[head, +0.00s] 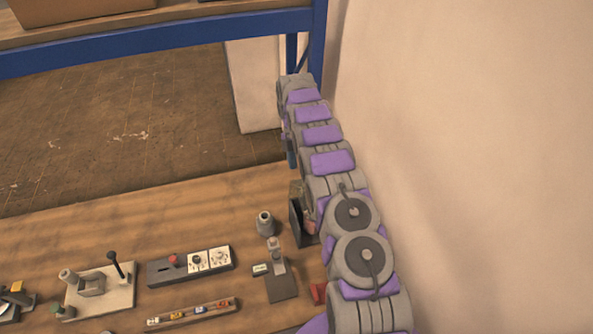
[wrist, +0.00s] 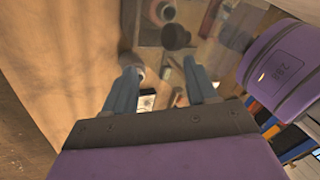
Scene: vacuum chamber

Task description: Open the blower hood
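I cannot tell for sure which part is the blower hood. A grey, hollow-topped cylindrical fitting (head: 265,222) stands on the wooden table, with a small grey device (head: 280,280) on a dark base in front of it. A dark upright box-like part (head: 297,215) is beside them, partly hidden by my arm. In the wrist view, my gripper (wrist: 161,66) has its two blue-grey fingers spread apart with nothing held between them. It is above the table, and a dark round part (wrist: 175,37) lies beyond the fingertips. In the head view, my arm mostly hides the gripper.
On the table (head: 120,215) stand a lever on a pale plate (head: 100,288), a switch panel (head: 190,265) and a strip of coloured connectors (head: 192,312). A blue-framed shelf (head: 170,35) crosses the back. A pale wall (head: 470,150) is at right. The table's back-left surface is clear.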

